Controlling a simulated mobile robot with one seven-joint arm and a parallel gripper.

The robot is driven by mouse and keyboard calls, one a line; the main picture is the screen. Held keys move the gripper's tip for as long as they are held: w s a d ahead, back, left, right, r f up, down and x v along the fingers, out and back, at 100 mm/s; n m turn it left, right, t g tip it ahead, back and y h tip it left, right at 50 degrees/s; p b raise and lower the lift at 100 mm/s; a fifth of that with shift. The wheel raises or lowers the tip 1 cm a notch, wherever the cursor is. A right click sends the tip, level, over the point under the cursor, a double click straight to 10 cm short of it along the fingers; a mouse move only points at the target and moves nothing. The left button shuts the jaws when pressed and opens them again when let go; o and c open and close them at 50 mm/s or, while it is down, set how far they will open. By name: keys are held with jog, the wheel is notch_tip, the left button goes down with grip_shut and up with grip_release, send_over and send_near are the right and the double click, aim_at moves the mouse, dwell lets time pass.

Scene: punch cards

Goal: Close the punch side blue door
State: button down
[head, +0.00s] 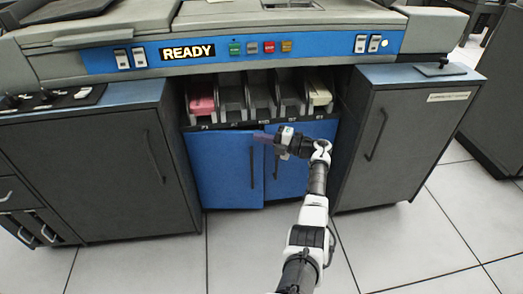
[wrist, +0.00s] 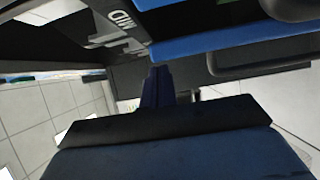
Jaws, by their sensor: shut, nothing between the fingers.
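Two blue doors sit side by side under the card stackers in the head view. The left blue door (head: 222,172), below the slot with pink cards, stands slightly proud of the right blue door (head: 303,168), so it looks a little ajar. Each has a dark vertical handle. My gripper (head: 262,136) is shut and empty, near the top inner corner of the left door; I cannot tell whether it touches. The shut dark fingers (wrist: 157,88) also show in the wrist view, with a blue surface (wrist: 220,32) beyond them. My arm hides part of the right door.
Stackers with pink cards (head: 202,104) and cream cards (head: 320,93) sit directly above the doors. Grey cabinets stand at the left (head: 95,165) and right (head: 395,140). The tiled floor (head: 245,245) in front is clear apart from my arm.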

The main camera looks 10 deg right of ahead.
jog(key=shift+w+d+b, duration=0.1)
jog(key=shift+w+b, duration=0.55)
jog(key=shift+b, duration=0.05)
